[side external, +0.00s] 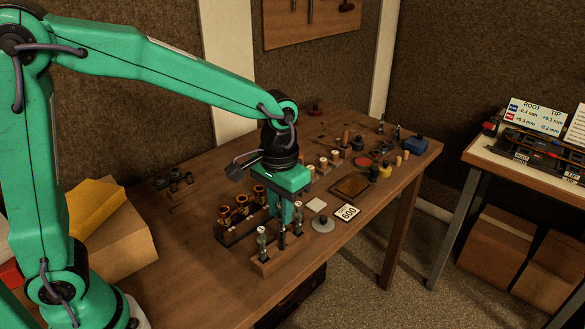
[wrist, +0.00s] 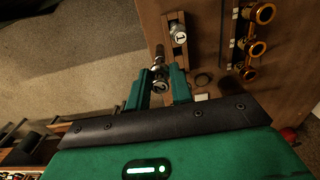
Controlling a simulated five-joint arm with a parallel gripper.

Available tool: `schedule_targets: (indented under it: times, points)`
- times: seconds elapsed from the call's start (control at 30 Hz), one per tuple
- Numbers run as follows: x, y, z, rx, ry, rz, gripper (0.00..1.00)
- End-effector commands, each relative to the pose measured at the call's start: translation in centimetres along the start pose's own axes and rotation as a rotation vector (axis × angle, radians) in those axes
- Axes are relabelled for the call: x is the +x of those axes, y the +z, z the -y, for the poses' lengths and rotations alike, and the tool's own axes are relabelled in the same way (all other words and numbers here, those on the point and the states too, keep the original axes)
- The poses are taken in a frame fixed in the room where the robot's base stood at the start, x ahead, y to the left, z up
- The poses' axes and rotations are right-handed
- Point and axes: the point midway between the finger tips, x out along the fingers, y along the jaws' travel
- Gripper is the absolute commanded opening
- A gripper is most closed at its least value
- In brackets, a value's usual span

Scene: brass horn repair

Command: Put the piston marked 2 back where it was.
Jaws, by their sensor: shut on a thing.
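The piston marked 2 (wrist: 160,80) is between my gripper's fingers in the wrist view, its numbered cap facing the camera. My gripper (wrist: 160,88) is shut on it. In the side view my gripper (side external: 283,218) points down over the wooden rack (side external: 276,260). I cannot tell whether the held piston's lower end is in the rack or just above it. The piston marked 1 (wrist: 179,34) stands in the rack; a silver piston also stands at its left end in the side view (side external: 262,241). The valve block (side external: 225,236) with brass-ringed casings (wrist: 256,48) stands beside the rack.
A grey disc with a knob (side external: 323,224), a white square (side external: 316,205) and a card reading 600 (side external: 347,212) lie right of the rack. Several small bottles and pots stand farther back. The table's front edge is close to the rack.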

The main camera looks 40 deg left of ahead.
Motion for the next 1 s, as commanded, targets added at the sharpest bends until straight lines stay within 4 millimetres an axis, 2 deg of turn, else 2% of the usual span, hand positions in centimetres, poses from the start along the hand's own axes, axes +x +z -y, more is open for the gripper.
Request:
schedule_targets:
  times: [0.1, 0.33, 0.67, 1.0]
  points:
    - [1.2, -1.4, 1.5, -0.005, 0.0, 0.002, 0.0]
    - [2.6, -3.0, 3.2, -0.002, 0.0, 0.0, 0.0]
    - [3.1, -3.2, 3.5, 0.0, 0.0, 0.0, 0.0]
    - [6.5, -3.1, 3.5, 0.0, 0.0, 0.002, 0.0]
